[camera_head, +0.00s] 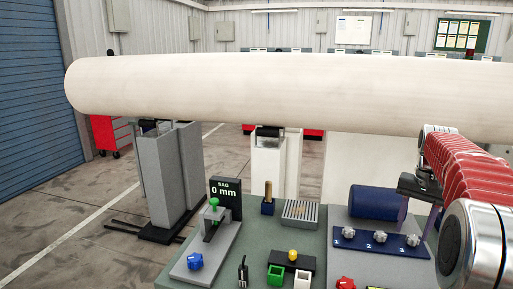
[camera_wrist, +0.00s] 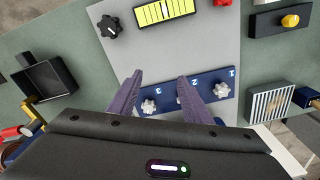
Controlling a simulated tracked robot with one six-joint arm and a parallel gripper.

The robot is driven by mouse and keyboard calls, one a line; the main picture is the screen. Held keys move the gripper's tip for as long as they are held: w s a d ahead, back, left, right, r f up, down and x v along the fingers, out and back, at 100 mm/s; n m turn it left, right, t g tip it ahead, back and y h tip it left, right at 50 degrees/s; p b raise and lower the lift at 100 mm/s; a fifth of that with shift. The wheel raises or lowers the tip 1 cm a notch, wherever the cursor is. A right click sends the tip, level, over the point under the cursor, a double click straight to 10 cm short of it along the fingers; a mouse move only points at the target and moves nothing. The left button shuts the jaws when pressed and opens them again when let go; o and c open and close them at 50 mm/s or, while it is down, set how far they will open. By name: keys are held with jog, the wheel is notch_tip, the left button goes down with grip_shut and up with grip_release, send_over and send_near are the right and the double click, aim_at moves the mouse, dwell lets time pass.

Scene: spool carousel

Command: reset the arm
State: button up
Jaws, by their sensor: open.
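My gripper (camera_wrist: 160,76) shows in the wrist view with its two purple fingers spread apart and nothing between them. The fingers are over a grey plate (camera_wrist: 196,42), near a blue strip (camera_wrist: 165,101) with white knobs. In the head view my arm, in a red sleeve, comes in from the right. My gripper (camera_head: 431,220) points down there at the right end of the blue strip (camera_head: 353,239), partly hidden by my own arm. I cannot tell how far the fingers are above the strip.
A long pale roll (camera_head: 280,95) spans the view behind the bench, close to my arm. The green bench (camera_head: 255,238) carries a blue cylinder (camera_head: 376,202), a SAG display (camera_head: 226,196), a lever with a green knob (camera_head: 214,203), and green (camera_head: 276,275) and white (camera_head: 302,280) boxes.

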jog(key=s+a+f+n+t, duration=0.2)
jog(key=s+a+n+t, duration=0.3)
jog(key=s+a, duration=2.2)
jog(key=s+n, duration=0.1)
jog(key=n, duration=0.1)
jog(key=shift+a+f+n, duration=0.15)
jog(key=shift+a+n, duration=0.15)
jog(key=shift+a, duration=0.1)
jog(key=shift+c, duration=0.3)
dwell(1.2)
